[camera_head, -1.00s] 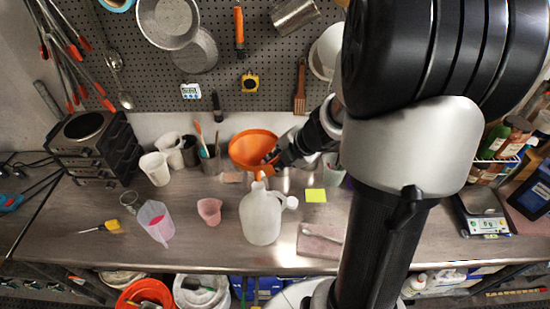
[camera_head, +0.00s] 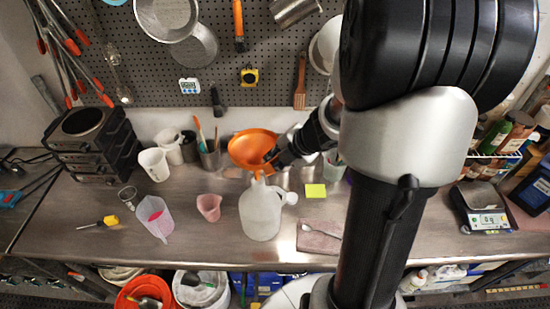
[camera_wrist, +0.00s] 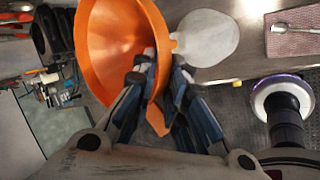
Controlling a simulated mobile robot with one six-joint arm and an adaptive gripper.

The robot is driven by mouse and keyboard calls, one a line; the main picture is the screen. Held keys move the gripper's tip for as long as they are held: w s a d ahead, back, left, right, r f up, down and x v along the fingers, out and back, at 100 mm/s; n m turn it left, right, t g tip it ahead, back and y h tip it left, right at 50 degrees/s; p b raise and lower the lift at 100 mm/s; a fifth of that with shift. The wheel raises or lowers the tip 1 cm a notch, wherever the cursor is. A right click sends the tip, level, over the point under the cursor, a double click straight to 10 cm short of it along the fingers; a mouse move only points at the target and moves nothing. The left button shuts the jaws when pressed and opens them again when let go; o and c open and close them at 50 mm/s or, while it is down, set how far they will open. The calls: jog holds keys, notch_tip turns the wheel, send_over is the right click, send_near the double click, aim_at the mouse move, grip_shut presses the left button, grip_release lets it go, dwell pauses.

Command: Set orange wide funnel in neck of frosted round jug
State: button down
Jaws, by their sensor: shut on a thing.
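The orange wide funnel (camera_head: 252,147) is held by my gripper (camera_head: 272,157) above the frosted round jug (camera_head: 261,212). My gripper is shut on the funnel's side, as the wrist view also shows, with the fingers (camera_wrist: 160,80) against the orange wall (camera_wrist: 105,45). The funnel's bowl is tilted in the head view. Its spout reaches down to the jug's neck; whether the tip is inside the neck or just in front of it I cannot tell. The jug stands upright on the bench, its handle to the right. It also shows in the wrist view (camera_wrist: 208,38), partly hidden behind the funnel.
A pink cup (camera_head: 209,207) and a clear pitcher with pink liquid (camera_head: 154,218) stand left of the jug. A yellow note (camera_head: 316,190) and a pinkish mat (camera_head: 318,238) lie to its right. White cups (camera_head: 154,164) stand behind, near the pegboard.

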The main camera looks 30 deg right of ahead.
jog(key=shift+f, duration=0.15)
jog(key=shift+f+b, duration=0.9)
jog(key=shift+f, duration=0.2)
jog(key=shift+f+b, duration=0.7)
jog(key=shift+f, duration=0.25)
jog(key=shift+f+b, duration=0.75)
jog(key=shift+f, duration=0.05)
dwell(0.3)
